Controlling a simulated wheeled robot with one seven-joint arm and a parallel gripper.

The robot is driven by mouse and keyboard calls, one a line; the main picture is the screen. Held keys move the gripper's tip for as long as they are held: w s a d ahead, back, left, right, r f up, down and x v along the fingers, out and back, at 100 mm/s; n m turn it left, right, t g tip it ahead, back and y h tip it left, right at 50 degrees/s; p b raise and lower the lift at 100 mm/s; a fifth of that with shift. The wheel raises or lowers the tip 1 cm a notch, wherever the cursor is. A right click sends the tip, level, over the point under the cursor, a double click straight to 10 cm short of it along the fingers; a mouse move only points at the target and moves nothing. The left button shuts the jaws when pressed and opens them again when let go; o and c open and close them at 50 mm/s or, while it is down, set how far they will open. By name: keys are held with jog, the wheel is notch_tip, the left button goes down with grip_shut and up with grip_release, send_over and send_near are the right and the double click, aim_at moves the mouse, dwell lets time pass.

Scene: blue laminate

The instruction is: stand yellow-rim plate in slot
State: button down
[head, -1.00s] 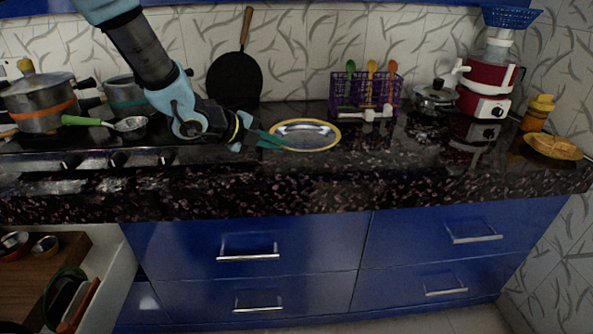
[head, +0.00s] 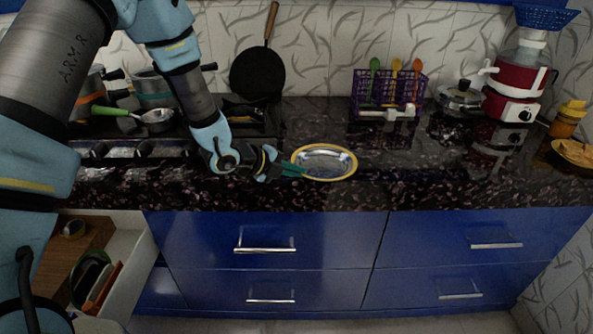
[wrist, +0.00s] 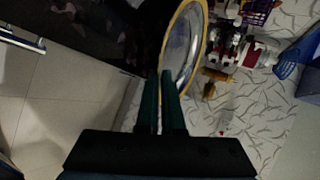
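The yellow-rim plate (head: 323,162) has a silver middle and a yellow edge. It is roughly flat, over the front part of the dark counter. My gripper (head: 291,169) is at its left edge, with green fingers closed on the rim. In the wrist view the plate (wrist: 184,48) extends beyond the fingertips (wrist: 161,76), which stand close together at its rim. The open drawer (head: 125,262) at lower left holds a rack-like group of upright items (head: 97,280), green and orange-brown. Which slot is free there cannot be told.
My arm covers much of the left side. A pan (head: 257,72) leans on the wall.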

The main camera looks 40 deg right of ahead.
jog(key=shift+f, duration=0.15)
jog(key=c, duration=1.5)
grip_release()
jog(key=o, duration=0.4)
jog(key=shift+o, duration=0.2)
jog(key=shift+a+p, duration=0.1)
jog(key=shift+p, duration=0.35)
jog(key=b+v, duration=0.4)
jog(key=v, duration=0.6)
jog(key=shift+w+a, duration=0.2)
jog(key=shift+a, duration=0.05)
